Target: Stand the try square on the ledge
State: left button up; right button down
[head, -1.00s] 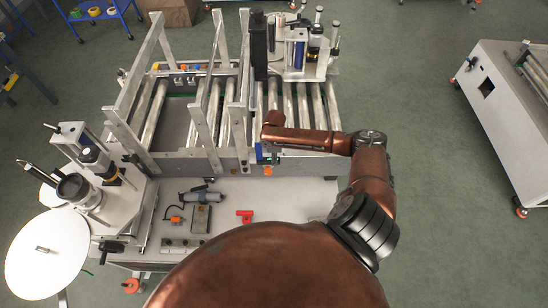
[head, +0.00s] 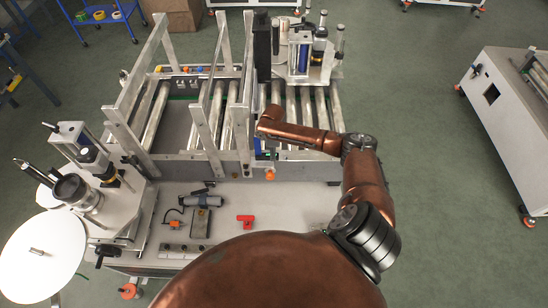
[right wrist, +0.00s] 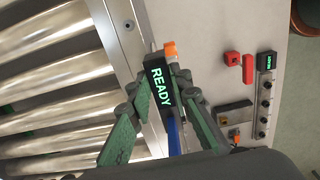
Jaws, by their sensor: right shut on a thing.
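My right gripper (right wrist: 165,105) is shut, with its green-grey fingers on either side of a narrow thing with a blue strip (right wrist: 174,135). I take this for the try square; most of it is hidden by the fingers and a black box lettered READY (right wrist: 160,85). In the head view the blue part (head: 259,154) shows below my copper forearm, beside the front rail of the conveyor, and the forearm hides most of the gripper. The grey front rail (head: 210,168) borders the rollers; I cannot tell whether it is the ledge, or whether the held thing touches it. My left gripper is not in view.
An orange knob (head: 270,175) sits on the rail close to the gripper. On the pale deck lie a red piece (head: 245,220), a grey cylindrical tool (head: 203,200) and a dark plate (head: 200,224). Upright metal bars (head: 208,125) stand left of my forearm. The deck's right part is clear.

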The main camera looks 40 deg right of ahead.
aim_at(268, 154)
jog(key=shift+w+f, duration=0.1)
jog(key=shift+w, duration=0.3)
jog(key=shift+w+a+f+b, duration=0.2)
jog(key=shift+f+b, duration=0.1)
jog(key=shift+b, duration=0.15)
jog(key=shift+w+a+f, duration=0.15)
jog(key=shift+w+f, duration=0.05)
jog(key=shift+w+a+f+b, duration=0.15)
jog(key=shift+a+f+b, duration=0.1)
jog(key=shift+b, duration=0.1)
jog(key=shift+w+f, duration=0.1)
jog(key=shift+a+p, duration=0.1)
jog(key=shift+p, duration=0.55)
dwell(0.5)
jog(key=shift+f+b, duration=0.3)
jog(key=shift+f, duration=0.3)
dwell(0.7)
jog(key=c, duration=1.7)
grip_release()
